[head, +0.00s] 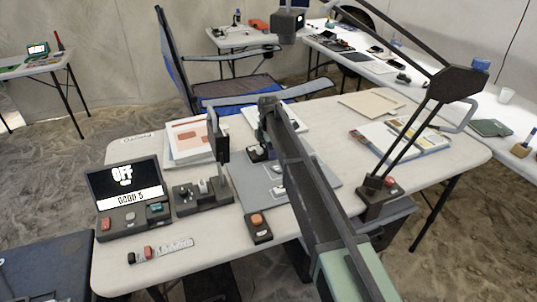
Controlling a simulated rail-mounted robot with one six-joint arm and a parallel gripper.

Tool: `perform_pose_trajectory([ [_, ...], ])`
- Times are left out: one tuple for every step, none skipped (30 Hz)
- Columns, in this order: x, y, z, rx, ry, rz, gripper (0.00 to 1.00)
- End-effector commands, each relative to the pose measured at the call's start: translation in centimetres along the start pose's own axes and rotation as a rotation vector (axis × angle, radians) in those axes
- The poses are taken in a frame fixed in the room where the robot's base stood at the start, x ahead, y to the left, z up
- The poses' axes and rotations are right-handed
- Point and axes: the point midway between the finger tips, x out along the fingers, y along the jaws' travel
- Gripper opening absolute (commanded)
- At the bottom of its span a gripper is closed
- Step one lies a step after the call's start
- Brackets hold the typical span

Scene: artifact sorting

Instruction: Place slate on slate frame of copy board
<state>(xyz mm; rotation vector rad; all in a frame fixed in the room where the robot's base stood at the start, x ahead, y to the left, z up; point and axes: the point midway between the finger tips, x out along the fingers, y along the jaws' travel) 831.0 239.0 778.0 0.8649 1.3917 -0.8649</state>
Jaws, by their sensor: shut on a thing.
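The board lies flat in the middle of the table, with small pale marked areas near my arm. My arm covers part of the board, and I cannot make out which marked area is the slate frame.
A dark device with a display (124,183) and a knobbed unit (203,192) stand left of the board. A button box (257,226) and a scale bar (160,250) lie in front. A lamp (385,185) stands at the right. Papers (190,140) lie behind.

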Motion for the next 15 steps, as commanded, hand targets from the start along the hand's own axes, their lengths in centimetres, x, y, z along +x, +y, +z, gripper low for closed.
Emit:
perform_pose_trajectory([
  [-0.25,-0.02,0.00,0.000,0.000,0.000,0.57],
  [-0.27,-0.02,0.00,0.000,0.000,0.000,0.57],
  [-0.28,-0.02,0.00,0.000,0.000,0.000,0.57],
  [-0.25,-0.01,0.00,0.000,0.000,0.000,0.57],
  [-0.15,-0.01,0.00,0.000,0.000,0.000,0.57],
  [0.04,-0.01,0.00,0.000,0.000,0.000,0.57],
  [0.16,-0.01,0.00,0.000,0.000,0.000,0.57],
  [0.26,-0.01,0.00,0.000,0.000,0.000,0.57],
  [0.12,-0.02,0.00,0.000,0.000,0.000,0.93],
  [0.08,-0.02,0.00,0.000,0.000,0.000,0.98],
  [0.07,-0.02,0.00,0.000,0.000,0.000,1.00],
  [0.07,-0.01,0.00,0.000,0.000,0.000,1.00],
  [0.07,-0.01,0.00,0.000,0.000,0.000,1.00],
  [0.07,-0.01,0.00,0.000,0.000,0.000,1.00],
  [0.07,-0.01,0.00,0.000,0.000,0.000,1.00],
])
